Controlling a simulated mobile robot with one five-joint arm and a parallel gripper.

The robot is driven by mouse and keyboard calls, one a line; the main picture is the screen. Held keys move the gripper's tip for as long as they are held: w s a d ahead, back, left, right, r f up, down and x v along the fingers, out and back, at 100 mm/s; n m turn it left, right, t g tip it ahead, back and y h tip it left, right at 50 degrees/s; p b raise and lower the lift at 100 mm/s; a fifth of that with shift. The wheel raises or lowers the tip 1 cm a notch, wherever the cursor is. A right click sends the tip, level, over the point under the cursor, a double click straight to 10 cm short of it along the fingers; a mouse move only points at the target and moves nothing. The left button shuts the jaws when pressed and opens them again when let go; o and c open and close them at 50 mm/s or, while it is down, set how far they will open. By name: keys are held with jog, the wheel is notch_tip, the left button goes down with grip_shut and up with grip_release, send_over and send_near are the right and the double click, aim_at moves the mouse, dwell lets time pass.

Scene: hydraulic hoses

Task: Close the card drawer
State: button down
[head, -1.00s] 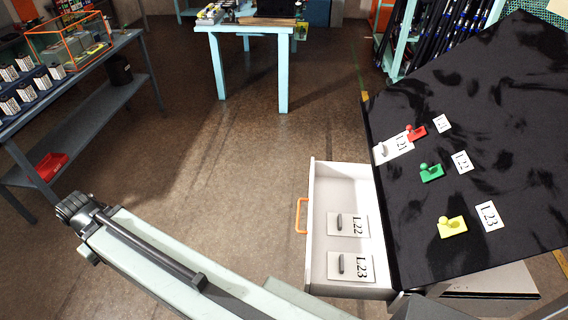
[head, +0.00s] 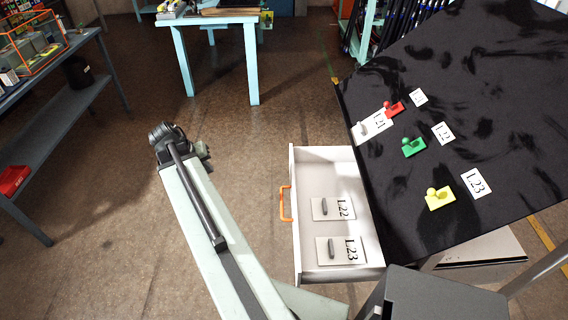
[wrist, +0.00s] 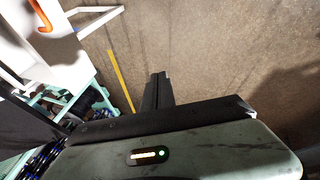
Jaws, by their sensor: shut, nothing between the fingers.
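The white card drawer (head: 297,235) stands open, pulled out to the left from under the black-topped table (head: 430,110). It has an orange handle (head: 286,203) on its front. Two cards lie in it, L22 (head: 346,209) and L23 (head: 350,250). In the wrist view the orange handle (wrist: 43,14) shows at the top left, beside the drawer's white front. My gripper (wrist: 157,88) is shut and empty, over bare floor and apart from the drawer. In the head view my arm reaches up at the left of the drawer; the fingertips are hidden there.
Card L21 (head: 377,122) lies on the black tabletop near its left edge. Red (head: 394,108), green (head: 413,147) and yellow (head: 440,198) pieces lie beside labels. A grey shelf table (head: 60,100) is at the left, a light-blue table (head: 212,18) at the back. Floor between is clear.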

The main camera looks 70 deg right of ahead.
jog(key=s+d+m+g+h, duration=0.15)
jog(key=s+d+m, duration=0.25)
jog(key=s+d, duration=1)
jog(key=s+d+f+b, duration=0.6)
jog(key=f+b, duration=0.1)
jog(key=b, duration=0.1)
jog(key=shift+s+d+g+b, duration=0.15)
jog(key=shift+s+g+b, duration=0.2)
jog(key=shift+b, duration=0.05)
jog(key=shift+f, duration=0.1)
